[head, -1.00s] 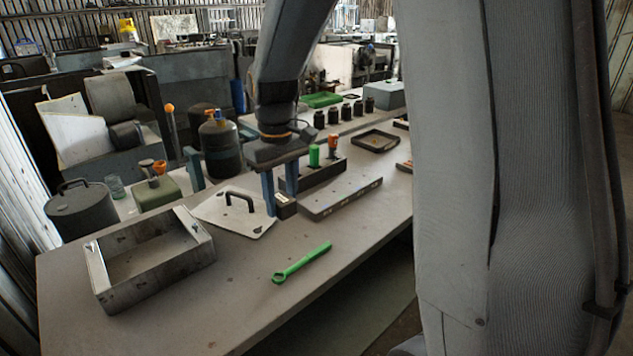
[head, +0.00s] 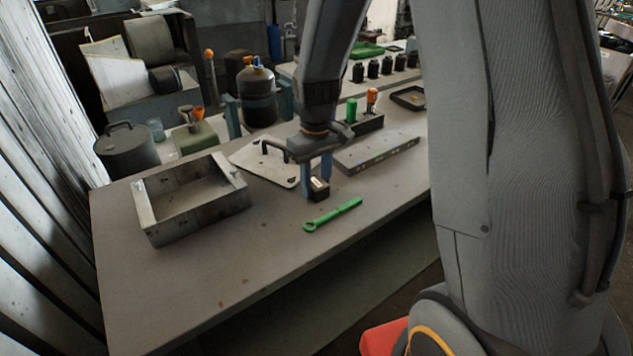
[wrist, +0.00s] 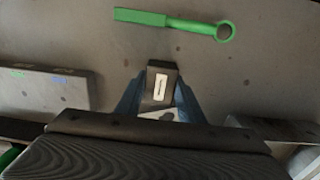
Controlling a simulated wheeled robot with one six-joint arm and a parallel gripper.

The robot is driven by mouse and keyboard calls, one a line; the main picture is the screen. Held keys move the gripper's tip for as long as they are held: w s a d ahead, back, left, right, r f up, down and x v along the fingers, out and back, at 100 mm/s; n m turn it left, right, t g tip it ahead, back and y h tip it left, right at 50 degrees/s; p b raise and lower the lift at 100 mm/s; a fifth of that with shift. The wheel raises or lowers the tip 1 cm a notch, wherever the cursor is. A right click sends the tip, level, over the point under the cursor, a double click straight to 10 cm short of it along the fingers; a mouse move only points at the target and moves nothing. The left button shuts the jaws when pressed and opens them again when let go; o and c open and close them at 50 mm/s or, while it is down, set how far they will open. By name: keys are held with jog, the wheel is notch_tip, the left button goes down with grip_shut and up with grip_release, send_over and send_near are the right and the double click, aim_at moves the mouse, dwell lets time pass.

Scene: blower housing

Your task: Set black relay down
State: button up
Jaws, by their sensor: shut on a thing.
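The black relay (head: 318,190) is a small dark block with a pale label on its top. My gripper (head: 317,183) has blue fingers and is shut on the relay, just above or on the table (head: 270,235); I cannot tell whether the relay touches the surface. In the wrist view the relay (wrist: 160,86) sits between the blue fingertips (wrist: 158,95), label facing the camera.
A green wrench (head: 333,215) lies close in front of the relay. An open metal box (head: 160,225) stands to the left, a white plate with a black handle (head: 262,160) behind. A grey bar (head: 378,153) lies to the right. The front left table is clear.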

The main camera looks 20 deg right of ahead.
aim_at(317, 183)
jog(key=shift+f, duration=0.2)
jog(key=o, duration=1.1)
jog(key=shift+r, duration=0.1)
notch_tip(317, 183, up, 12)
jog(key=b, duration=0.2)
jog(key=s+f+m, duration=0.1)
jog(key=s+f, duration=0.2)
jog(key=s, duration=0.2)
jog(key=s+f+m, duration=0.1)
jog(key=s+f, duration=0.2)
jog(key=s, duration=0.2)
jog(key=s+d+f+m, duration=0.1)
jog(key=s+f, duration=0.2)
jog(key=s, duration=0.2)
jog(key=shift+s+m+t, duration=0.15)
jog(key=shift+m+t, duration=0.15)
jog(key=shift+t, duration=0.1)
